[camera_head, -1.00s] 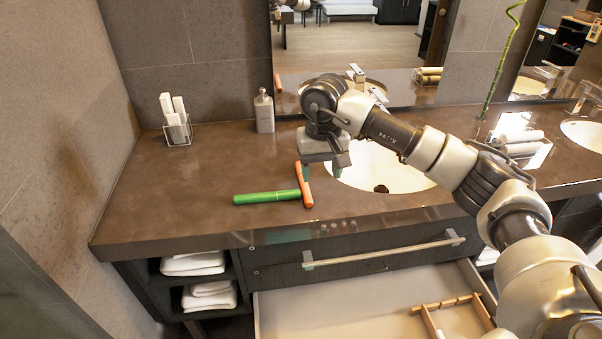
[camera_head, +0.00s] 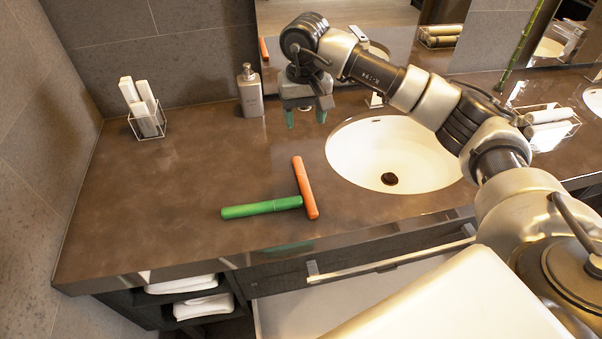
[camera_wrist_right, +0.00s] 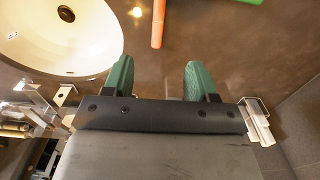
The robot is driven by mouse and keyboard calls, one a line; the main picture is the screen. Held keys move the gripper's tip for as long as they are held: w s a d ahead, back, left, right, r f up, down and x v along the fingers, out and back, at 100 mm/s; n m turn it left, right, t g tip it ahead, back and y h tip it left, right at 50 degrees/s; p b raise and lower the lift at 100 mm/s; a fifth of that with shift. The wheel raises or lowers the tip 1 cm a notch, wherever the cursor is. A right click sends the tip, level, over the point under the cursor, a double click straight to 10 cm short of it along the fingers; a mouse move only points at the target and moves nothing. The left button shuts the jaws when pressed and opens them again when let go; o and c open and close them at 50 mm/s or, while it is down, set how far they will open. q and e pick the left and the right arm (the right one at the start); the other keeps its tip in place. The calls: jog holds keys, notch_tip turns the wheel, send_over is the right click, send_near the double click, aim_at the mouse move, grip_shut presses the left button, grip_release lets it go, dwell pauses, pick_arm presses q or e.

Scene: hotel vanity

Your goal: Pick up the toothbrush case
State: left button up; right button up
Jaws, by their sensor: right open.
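Two slim tubes shaped like toothbrush cases lie on the brown counter: a green one (camera_head: 262,208) and an orange one (camera_head: 305,188). The green one's right end meets the orange one's side, roughly in a T. My right gripper (camera_head: 305,117) is open and empty, behind the tubes and near the soap bottle, apart from both. In the right wrist view, the orange tube (camera_wrist_right: 158,22) shows ahead of the open fingers (camera_wrist_right: 160,68), and the green tube (camera_wrist_right: 240,2) is cut off at the top edge. My left gripper is not in view.
A white sink basin (camera_head: 390,158) lies to the right of the tubes. A grey bottle (camera_head: 250,92) and a clear holder with white items (camera_head: 148,122) stand along the back. The left part of the counter (camera_head: 150,200) is clear. A drawer below is open.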

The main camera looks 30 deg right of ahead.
jog(key=f, duration=0.2)
jog(key=b, duration=0.9)
send_over(305, 184)
jog(key=f, duration=1.3)
jog(key=shift+w+f, duration=0.25)
jog(key=shift+f, duration=0.05)
jog(key=f+p, duration=0.2)
jog(key=f, duration=0.2)
jog(key=shift+s+f, duration=0.15)
jog(key=shift+s, duration=0.05)
jog(key=shift+f, duration=0.45)
grip_shut()
